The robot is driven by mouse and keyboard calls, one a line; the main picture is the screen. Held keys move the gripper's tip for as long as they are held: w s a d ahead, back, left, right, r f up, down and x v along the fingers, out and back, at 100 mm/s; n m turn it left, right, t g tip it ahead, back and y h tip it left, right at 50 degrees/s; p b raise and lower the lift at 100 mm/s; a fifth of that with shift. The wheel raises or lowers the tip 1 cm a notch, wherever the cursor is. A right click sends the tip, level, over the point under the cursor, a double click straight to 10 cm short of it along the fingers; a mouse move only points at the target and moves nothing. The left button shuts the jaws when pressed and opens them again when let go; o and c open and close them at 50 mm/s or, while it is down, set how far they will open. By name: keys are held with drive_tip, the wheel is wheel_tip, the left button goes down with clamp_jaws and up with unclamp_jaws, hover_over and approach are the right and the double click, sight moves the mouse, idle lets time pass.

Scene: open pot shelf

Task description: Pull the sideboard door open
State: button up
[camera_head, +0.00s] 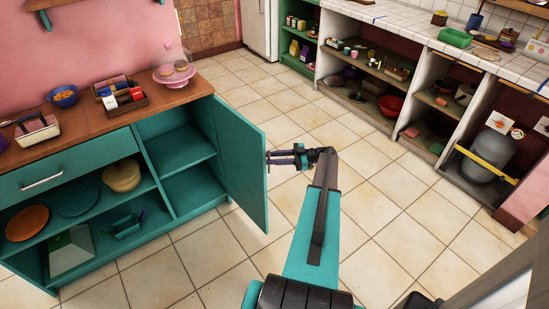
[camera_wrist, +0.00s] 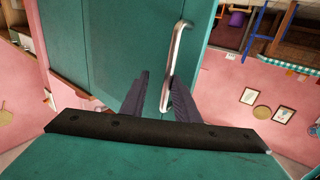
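The teal sideboard (camera_head: 98,146) stands at the left in the head view. Its right-hand door (camera_head: 238,160) is swung wide open, showing two shelf spaces inside. My gripper (camera_head: 275,157) is at the door's outer face. In the wrist view the door (camera_wrist: 115,50) fills the upper middle, with a silver bar handle (camera_wrist: 176,55) on it. My gripper's dark fingers (camera_wrist: 158,82) stand apart on either side of the handle's lower part. The handle is close to the right finger, with a gap to the left one. Contact is unclear.
The sideboard's wooden top (camera_head: 75,130) holds a cake stand (camera_head: 173,72), a blue bowl (camera_head: 62,96) and boxes. Its open left side holds a yellow pot (camera_head: 122,176) and plates. The tiled floor (camera_head: 330,110) is clear right of the door. A tiled counter (camera_head: 400,25) stands opposite.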

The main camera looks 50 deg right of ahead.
drive_tip(key=v, duration=1.3)
drive_tip(key=shift+s+d, duration=0.2)
drive_tip(key=shift+s, duration=0.1)
idle(0.3)
